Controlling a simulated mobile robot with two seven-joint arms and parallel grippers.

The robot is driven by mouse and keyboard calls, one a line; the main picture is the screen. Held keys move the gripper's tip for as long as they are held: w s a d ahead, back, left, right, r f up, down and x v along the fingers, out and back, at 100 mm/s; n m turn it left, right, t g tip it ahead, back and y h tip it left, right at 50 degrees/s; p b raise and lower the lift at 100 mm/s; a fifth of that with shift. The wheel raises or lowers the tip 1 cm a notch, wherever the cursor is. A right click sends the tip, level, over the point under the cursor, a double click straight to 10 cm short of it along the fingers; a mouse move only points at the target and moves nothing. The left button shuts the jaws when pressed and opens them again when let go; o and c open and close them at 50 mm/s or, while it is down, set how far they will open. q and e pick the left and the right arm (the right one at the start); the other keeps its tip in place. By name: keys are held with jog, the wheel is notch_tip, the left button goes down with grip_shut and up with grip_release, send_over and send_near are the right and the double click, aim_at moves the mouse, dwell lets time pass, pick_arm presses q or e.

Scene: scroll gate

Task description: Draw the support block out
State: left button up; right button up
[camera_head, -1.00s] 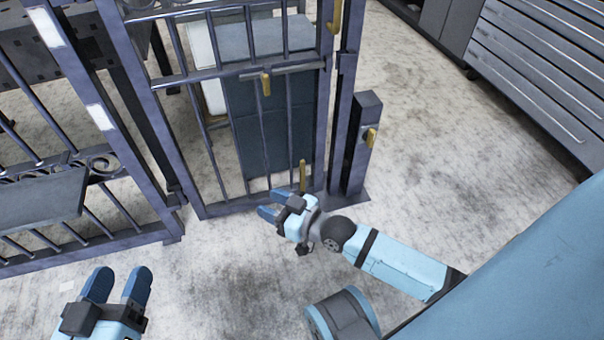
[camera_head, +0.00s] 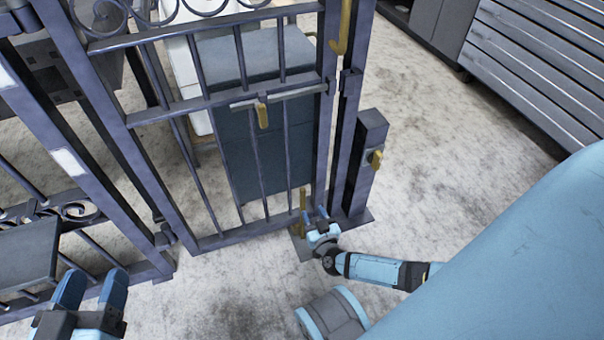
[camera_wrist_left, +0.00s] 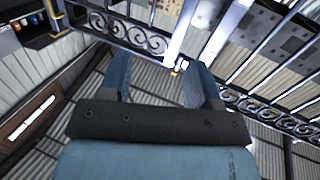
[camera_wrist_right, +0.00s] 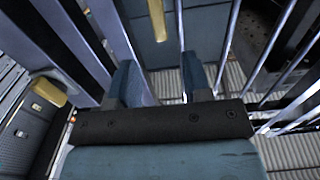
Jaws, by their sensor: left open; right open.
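No part is plainly recognisable as the support block. A flat grey piece (camera_head: 303,248) lies on the floor at the gate's lower right corner, partly hidden by my right gripper; I cannot tell if it is the block. The dark scroll gate (camera_head: 215,104) stands upright in front of me. My right gripper (camera_head: 315,214) is open and low at that corner, beside an upright brass bar (camera_head: 303,200). In the right wrist view, a brass bar (camera_wrist_right: 157,18) shows ahead of its open fingers. My left gripper (camera_head: 92,285) is open and empty, at the lower left.
A post (camera_head: 366,150) with a brass knob (camera_head: 376,160) stands right of the gate. A brass latch (camera_head: 262,113) is on the gate's crossbar. A dark box-shaped cabinet (camera_head: 262,150) stands behind the bars. A slatted grey unit (camera_head: 540,70) is at upper right. Floor right of the post is clear.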

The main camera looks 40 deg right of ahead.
aim_at(304, 194)
jog(key=b+x, duration=0.3)
jog(key=x, duration=0.5)
jog(key=shift+f, duration=0.1)
jog(key=shift+w+d, duration=0.1)
jog(key=shift+w, duration=0.5)
pick_arm(q)
jog(key=w+m, duration=0.1)
jog(key=a+m+t, duration=0.1)
jog(key=shift+w+a+r+m+h, duration=0.1)
jog(key=shift+w+r+m+h, duration=0.15)
jog(key=shift+w+m+h, duration=0.15)
pick_arm(e)
grip_shut()
